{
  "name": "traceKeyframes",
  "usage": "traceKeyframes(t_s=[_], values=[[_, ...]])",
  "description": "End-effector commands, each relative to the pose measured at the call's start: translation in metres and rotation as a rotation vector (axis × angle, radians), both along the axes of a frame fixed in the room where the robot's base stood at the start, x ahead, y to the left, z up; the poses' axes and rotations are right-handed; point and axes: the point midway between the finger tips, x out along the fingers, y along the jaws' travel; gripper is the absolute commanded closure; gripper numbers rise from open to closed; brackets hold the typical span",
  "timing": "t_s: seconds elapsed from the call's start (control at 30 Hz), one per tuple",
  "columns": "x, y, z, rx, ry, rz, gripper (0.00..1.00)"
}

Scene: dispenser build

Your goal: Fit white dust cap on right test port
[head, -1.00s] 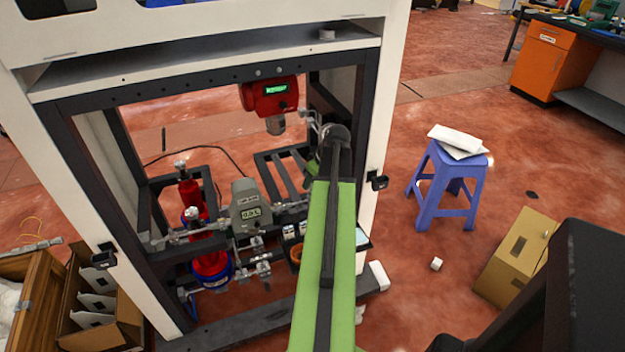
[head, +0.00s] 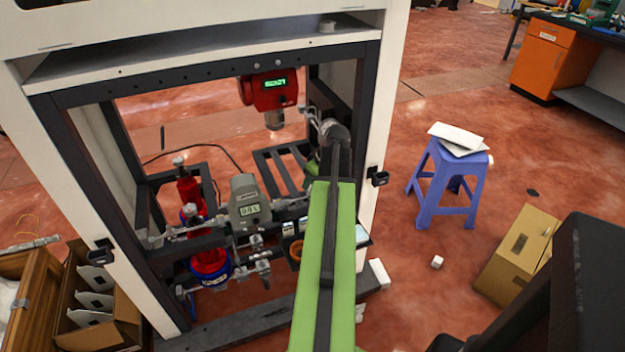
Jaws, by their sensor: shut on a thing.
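My green arm reaches up into the open front of the cabinet frame (head: 49,130), its dark joint near the right side post. My gripper is hidden behind the arm, so its fingers and anything between them do not show. I cannot make out the white dust cap for certain. A grey gauge (head: 248,205) with a display sits on the pipework in the cabinet. Valves and small metal fittings (head: 262,268) hang below it. I cannot tell which is the right test port; part of the pipework's right side is behind my arm.
A red display unit (head: 270,92) hangs at the cabinet's top, with red cylinders (head: 190,190) at left. A small tray (head: 364,238) is partly behind my arm.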

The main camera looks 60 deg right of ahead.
Motion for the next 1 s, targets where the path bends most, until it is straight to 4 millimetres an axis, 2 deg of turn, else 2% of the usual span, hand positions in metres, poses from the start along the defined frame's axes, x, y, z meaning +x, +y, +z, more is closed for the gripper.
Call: traceKeyframes(t_s=[0.43,1.0], values=[[0.001,0.0,-0.012,0.0,0.0,0.001,1.0],[0.001,0.001,-0.012,0.0,0.0,0.002,1.0]])
